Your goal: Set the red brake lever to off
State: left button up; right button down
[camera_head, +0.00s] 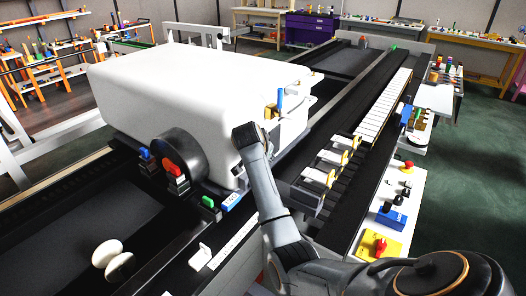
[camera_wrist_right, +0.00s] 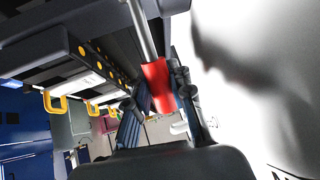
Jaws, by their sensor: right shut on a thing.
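The red brake lever shows in the right wrist view as a red grip (camera_wrist_right: 158,82) on a grey metal rod (camera_wrist_right: 141,30). My right gripper (camera_wrist_right: 165,88) has its fingers on both sides of the red grip and is shut on it. In the head view my right arm reaches up to the side of the large white housing (camera_head: 200,85). There the arm and the housing hide the gripper fingers and the lever. My left gripper is in neither view.
The white housing's wall is close on the right in the wrist view. Yellow-handled clamps (camera_head: 337,157) line the black rail right of my arm. A control strip with a red knob (camera_head: 380,246) lies farther right. Green floor (camera_head: 470,190) is open beyond.

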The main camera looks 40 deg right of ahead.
jog(key=shift+d+f, duration=0.2)
jog(key=shift+d, duration=0.05)
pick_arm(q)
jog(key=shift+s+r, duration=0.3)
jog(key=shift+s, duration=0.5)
pick_arm(e)
jog(key=shift+y, duration=0.3)
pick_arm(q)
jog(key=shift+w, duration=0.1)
pick_arm(e)
jog(key=c, duration=1.2)
grip_release()
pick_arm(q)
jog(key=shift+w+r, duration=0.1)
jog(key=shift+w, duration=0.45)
pick_arm(e)
jog(key=shift+o, duration=0.2)
jog(key=shift+w+d+f, duration=0.1)
